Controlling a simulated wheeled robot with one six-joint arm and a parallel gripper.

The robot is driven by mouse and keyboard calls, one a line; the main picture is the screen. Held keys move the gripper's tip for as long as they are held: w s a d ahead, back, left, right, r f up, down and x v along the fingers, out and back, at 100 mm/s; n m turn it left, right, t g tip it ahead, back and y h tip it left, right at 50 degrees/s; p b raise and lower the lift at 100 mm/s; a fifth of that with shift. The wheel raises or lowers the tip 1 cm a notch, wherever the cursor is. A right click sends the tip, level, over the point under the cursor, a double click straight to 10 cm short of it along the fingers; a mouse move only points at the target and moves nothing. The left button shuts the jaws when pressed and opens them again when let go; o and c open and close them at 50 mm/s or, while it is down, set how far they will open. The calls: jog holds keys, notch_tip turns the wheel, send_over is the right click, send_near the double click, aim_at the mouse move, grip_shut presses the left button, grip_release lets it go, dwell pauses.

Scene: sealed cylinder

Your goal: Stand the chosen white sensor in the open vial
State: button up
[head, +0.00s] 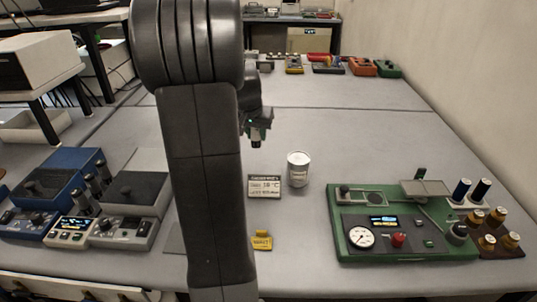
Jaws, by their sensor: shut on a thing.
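My gripper (257,138) hangs below the end of my arm, above the table and up and left of the white cylinder. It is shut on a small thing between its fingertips. That thing is too small and dark here to tell whether it is the white sensor. A white cylindrical vial (298,172) stands upright on the table, with a greyish round top. I cannot tell whether its top is open. No other white sensor is clear in view. My arm hides a strip of the table to the left of the gripper.
A green instrument panel (465,245) lies at right, beside dark blue cylinders (471,190) and amber bottles (494,218). Blue and grey devices (125,233) stand at left. The table behind the vial is clear.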

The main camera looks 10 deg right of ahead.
notch_tip(320, 180, down, 10)
jog(key=shift+r, duration=0.15)
dwell(0.3)
jog(key=shift+f, duration=0.25)
jog(key=o, duration=1.1)
jog(key=shift+r, duration=0.1)
jog(key=shift+c, duration=0.2)
